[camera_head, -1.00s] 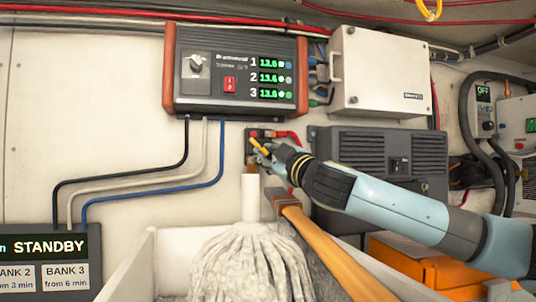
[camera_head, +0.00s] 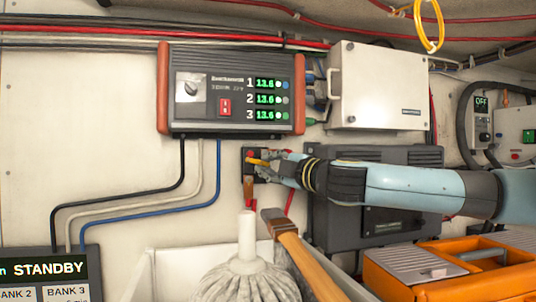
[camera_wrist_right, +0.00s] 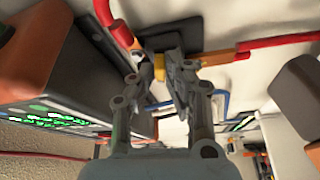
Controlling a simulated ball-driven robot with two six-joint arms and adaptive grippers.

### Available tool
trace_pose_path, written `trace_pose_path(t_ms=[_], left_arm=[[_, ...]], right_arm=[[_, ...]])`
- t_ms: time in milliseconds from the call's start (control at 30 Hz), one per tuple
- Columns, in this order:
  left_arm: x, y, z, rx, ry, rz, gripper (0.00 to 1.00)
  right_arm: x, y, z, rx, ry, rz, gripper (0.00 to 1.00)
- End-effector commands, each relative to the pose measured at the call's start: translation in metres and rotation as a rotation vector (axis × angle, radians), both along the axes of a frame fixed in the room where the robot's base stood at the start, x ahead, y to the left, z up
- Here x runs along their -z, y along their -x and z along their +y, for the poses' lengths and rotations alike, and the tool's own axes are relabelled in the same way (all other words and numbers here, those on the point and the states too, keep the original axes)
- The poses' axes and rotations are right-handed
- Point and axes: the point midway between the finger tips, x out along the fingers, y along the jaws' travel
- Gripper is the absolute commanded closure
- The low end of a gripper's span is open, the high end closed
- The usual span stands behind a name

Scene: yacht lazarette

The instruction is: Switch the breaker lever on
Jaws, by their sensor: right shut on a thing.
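The breaker (camera_head: 252,172) is a small black block on the wall below the battery charger, with red cables at it. Its yellow lever (camera_head: 257,161) lies roughly level in the head view. My right gripper (camera_head: 274,163) reaches in from the right and is shut on the lever. In the right wrist view the yellow lever (camera_wrist_right: 159,68) shows between the fingers of my right gripper (camera_wrist_right: 156,75). The fingers hide part of the lever and block. My left gripper is out of view.
The charger (camera_head: 232,128) hangs above the breaker, and a grey-white box (camera_head: 378,88) is to its right. A dark grey unit (camera_head: 372,220) sits behind my right arm. A mop (camera_head: 246,262) and wooden handle (camera_head: 312,262) stand below. An orange toolbox (camera_head: 440,280) is lower right.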

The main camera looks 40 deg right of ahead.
Motion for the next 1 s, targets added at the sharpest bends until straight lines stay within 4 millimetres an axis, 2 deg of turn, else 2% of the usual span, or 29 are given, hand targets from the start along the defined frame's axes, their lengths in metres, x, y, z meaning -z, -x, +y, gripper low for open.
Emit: trace_pose_path(t_ms=[33,200,500,967,1000], left_arm=[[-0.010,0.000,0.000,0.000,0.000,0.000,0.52],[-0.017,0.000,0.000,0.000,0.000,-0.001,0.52],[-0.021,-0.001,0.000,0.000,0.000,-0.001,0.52],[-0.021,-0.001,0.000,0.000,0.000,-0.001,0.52],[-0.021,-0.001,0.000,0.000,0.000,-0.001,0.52]], right_arm=[[-0.006,0.000,0.000,0.000,0.027,0.016,1.00],[-0.008,0.001,-0.001,0.000,0.119,0.065,1.00],[-0.010,0.001,-0.001,-0.001,0.203,0.111,1.00],[-0.010,0.000,-0.001,0.000,0.216,0.119,1.00],[-0.010,0.001,-0.001,0.000,0.216,0.119,0.87]])
